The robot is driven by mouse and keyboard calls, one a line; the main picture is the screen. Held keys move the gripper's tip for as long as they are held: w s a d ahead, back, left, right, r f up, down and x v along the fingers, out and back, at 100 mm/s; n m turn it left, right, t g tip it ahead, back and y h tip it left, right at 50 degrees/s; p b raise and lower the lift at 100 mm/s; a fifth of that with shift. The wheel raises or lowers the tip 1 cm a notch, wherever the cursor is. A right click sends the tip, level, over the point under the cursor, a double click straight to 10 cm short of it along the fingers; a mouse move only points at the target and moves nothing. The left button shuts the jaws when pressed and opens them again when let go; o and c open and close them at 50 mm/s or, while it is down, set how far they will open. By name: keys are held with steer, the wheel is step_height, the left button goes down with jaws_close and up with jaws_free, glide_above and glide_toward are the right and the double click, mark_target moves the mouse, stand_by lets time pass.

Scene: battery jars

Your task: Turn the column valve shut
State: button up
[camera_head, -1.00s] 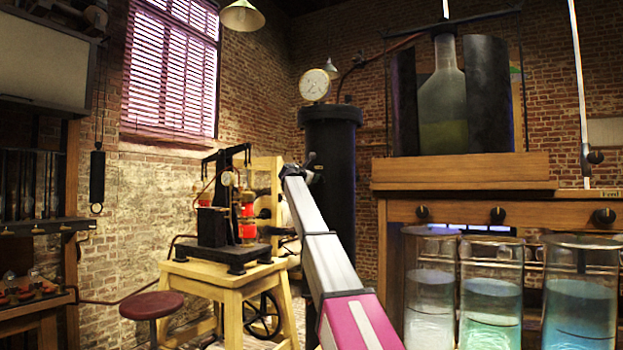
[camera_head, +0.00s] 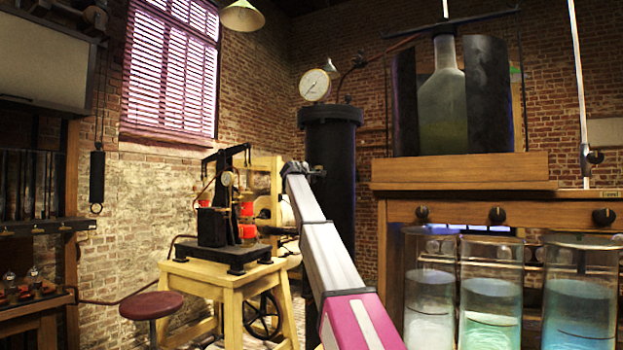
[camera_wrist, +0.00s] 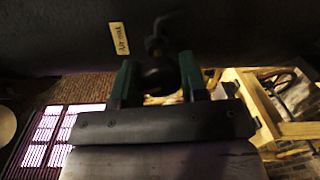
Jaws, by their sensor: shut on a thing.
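The tall dark column (camera_head: 332,150) stands behind the end of my arm, with a round white gauge (camera_head: 314,85) on top. In the wrist view, its dark surface (camera_wrist: 230,30) fills the upper part. A dark rounded valve handle (camera_wrist: 158,76) on a short stem projects from it. My gripper (camera_wrist: 158,84) has its two green fingers on either side of this handle and is shut on it. A small pale label (camera_wrist: 119,38) is on the column beside the valve. In the head view, the fingers and the valve are mostly hidden behind my wrist.
A yellow wooden stand (camera_head: 228,285) with a dark apparatus is left of my arm, with a red stool (camera_head: 152,305) beside it.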

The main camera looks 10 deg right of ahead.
steer(key=shift+s+f+m, duration=0.1)
steer(key=shift+f+m, duration=0.05)
steer(key=shift+m, duration=1.65)
steer(key=o, duration=0.9)
steer(key=v, duration=1)
steer(key=shift+s+a, duration=0.15)
steer(key=shift+s, duration=0.2)
